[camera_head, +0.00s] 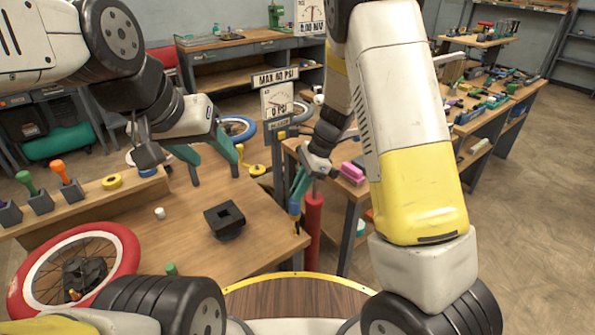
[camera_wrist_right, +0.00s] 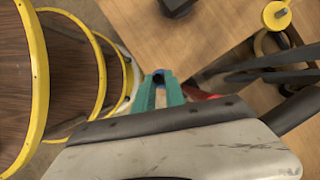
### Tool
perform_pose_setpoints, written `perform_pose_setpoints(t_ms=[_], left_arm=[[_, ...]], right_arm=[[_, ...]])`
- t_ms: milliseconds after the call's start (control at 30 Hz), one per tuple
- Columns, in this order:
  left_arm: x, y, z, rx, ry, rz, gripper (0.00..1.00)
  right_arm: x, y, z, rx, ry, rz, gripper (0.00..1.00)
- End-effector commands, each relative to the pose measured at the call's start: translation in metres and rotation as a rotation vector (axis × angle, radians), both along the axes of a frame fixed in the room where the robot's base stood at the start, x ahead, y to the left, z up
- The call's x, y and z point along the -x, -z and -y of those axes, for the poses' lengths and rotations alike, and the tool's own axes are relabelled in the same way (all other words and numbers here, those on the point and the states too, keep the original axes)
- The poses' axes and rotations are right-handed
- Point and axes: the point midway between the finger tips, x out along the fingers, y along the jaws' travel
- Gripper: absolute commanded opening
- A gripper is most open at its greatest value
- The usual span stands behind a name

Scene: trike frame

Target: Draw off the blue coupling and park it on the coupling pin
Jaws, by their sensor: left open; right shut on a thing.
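My right gripper (camera_head: 297,196) hangs beside the right edge of the wooden table (camera_head: 190,245), with its teal fingers pointing down. It is shut on the blue coupling (camera_head: 294,209), of which only a small part shows. In the right wrist view the blue coupling (camera_wrist_right: 158,72) shows between the teal fingertips (camera_wrist_right: 159,88), with a dark round opening. Whether it is free of what lies below cannot be told. My left gripper (camera_head: 211,160) is open and empty above the table's back edge. I cannot make out the coupling pin with certainty.
A red cylinder (camera_head: 313,225) stands beside the right gripper. A black block (camera_head: 225,222) and a small white piece (camera_head: 160,213) are on the table. A red-tyred wheel (camera_head: 124,250) lies at left, near a rack with screwdrivers (camera_head: 60,170).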

Motion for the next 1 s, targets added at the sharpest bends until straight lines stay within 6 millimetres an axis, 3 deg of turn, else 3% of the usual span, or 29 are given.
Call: perform_pose_setpoints(t_ms=[400, 1000], left_arm=[[0.000, 0.000, 0.000, 0.000, 0.000, 0.000, 0.55], [0.000, 0.000, 0.000, 0.000, 0.000, 0.000, 0.55]], right_arm=[[0.000, 0.032, 0.000, 0.000, 0.000, 0.000, 0.00], [0.000, 0.036, 0.000, 0.000, 0.000, 0.001, 0.00]])
